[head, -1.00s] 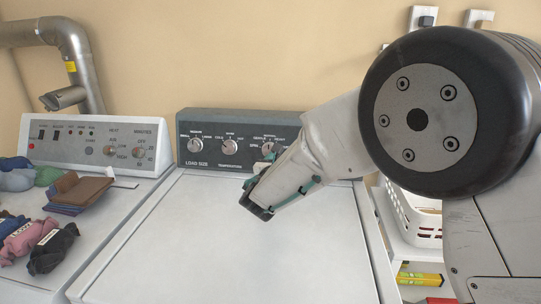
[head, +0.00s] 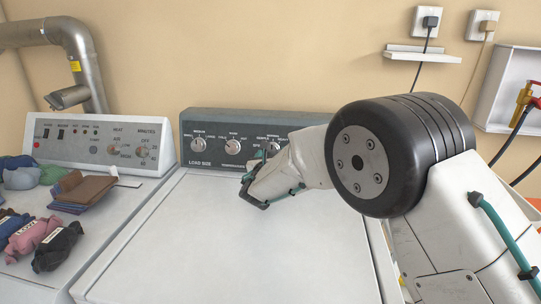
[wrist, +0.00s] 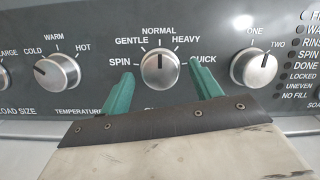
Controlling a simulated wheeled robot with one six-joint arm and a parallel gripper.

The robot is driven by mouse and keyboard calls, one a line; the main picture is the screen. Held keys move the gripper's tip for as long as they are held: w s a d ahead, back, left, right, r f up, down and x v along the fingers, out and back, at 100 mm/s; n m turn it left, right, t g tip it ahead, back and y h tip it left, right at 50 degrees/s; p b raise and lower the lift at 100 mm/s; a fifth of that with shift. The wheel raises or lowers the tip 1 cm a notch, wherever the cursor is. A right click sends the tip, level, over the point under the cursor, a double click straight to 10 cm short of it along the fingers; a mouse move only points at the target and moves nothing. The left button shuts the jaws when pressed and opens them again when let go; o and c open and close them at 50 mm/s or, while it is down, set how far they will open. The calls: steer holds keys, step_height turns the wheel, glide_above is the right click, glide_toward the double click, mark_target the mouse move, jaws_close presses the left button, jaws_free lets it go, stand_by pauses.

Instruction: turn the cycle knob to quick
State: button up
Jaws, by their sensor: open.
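The cycle knob (wrist: 160,72) is a round silver knob with a dark pointer line. In the wrist view its line points straight up, at NORMAL. The label QUICK (wrist: 203,58) is to its right, beyond HEAVY. My gripper (wrist: 161,69) is open, with one green finger at the knob's lower left and the other at its right. Whether the fingers touch the knob, I cannot tell. In the head view the cycle knob (head: 273,148) is partly hidden by my gripper, which is in front of the dark control panel (head: 222,123).
The temperature knob (wrist: 57,72) is left of the cycle knob, and another knob (wrist: 254,67) is to its right. The white washer lid (head: 220,240) below is clear. Rolled clothes (head: 57,247) lie on the machine at left.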

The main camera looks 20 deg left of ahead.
steer(key=shift+c, duration=0.2)
steer(key=c, duration=0.9)
steer(key=shift+m+h, duration=0.3)
steer(key=shift+m, duration=0.1)
steer(key=m+h, duration=0.1)
steer(key=m, duration=0.3)
steer(key=shift+a+m, duration=0.15)
steer(key=shift+m, duration=0.15)
steer(key=m, duration=0.2)
steer(key=m+h, duration=0.1)
steer(key=m, duration=0.1)
steer(key=shift+a+r+h, duration=0.1)
steer(key=shift+h, duration=0.2)
steer(key=m+g+h, duration=0.1)
steer(key=m, duration=0.4)
steer(key=shift+a+r, duration=0.1)
steer(key=shift+m+g+h, duration=0.4)
steer(key=shift+m, duration=1.5)
